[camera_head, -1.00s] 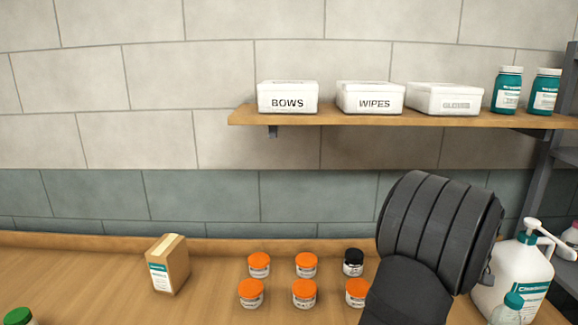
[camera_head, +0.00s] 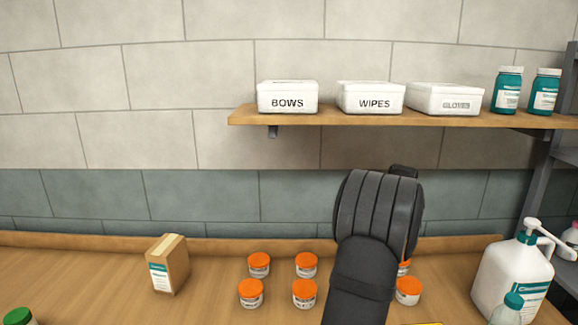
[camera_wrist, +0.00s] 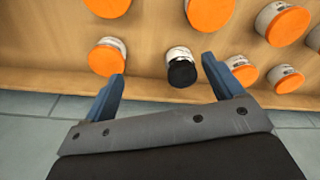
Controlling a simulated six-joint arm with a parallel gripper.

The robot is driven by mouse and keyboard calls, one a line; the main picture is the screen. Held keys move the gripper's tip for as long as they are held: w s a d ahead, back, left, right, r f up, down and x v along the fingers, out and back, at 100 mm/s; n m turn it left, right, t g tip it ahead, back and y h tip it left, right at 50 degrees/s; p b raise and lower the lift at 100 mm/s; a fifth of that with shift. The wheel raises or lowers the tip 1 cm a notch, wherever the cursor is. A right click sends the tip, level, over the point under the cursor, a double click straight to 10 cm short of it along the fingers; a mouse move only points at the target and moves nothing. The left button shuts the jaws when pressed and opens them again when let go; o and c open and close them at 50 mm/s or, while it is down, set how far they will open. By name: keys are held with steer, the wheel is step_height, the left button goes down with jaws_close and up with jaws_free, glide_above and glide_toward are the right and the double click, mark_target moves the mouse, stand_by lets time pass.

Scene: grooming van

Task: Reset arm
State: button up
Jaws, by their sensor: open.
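My gripper (camera_wrist: 164,70) is open in the wrist view, its two blue fingers spread wide. A small white jar with a black lid (camera_wrist: 182,72) shows in the gap, nearer the right finger, and neither finger visibly grips it. Its distance from the fingertips is hard to tell. In the head view, my dark arm hides this jar and my fingers. Orange-lidded jars (camera_head: 304,292) stand in rows on the wooden counter (camera_head: 110,285). One orange-lidded jar (camera_wrist: 107,56) is beside the left finger in the wrist view, and another (camera_wrist: 241,69) is partly behind the right finger.
A cardboard box (camera_head: 170,265) stands left of the jars, and a white pump jug (camera_head: 515,275) stands right. A wall shelf (camera_head: 360,118) above holds white bins and two teal bottles. A green lid (camera_head: 17,316) shows at bottom left. The counter between it and the cardboard box is clear.

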steer(key=shift+w+a+r+n+y, duration=0.1)
steer(key=shift+w+a+r+n, duration=1.35)
steer(key=shift+a, duration=5.1)
steer(key=shift+w+a+f+n+y, duration=0.1)
steer(key=shift+w+a+f+n, duration=0.35)
steer(key=shift+w+a, duration=4.25)
steer(key=shift+w+a+r+n+y, duration=0.1)
steer(key=shift+w+a+r+n, duration=0.5)
steer(key=shift+a, duration=7.75)
steer(key=shift+o, duration=0.4)
steer(key=shift+s+n, duration=0.3)
steer(key=shift+n, duration=0.1)
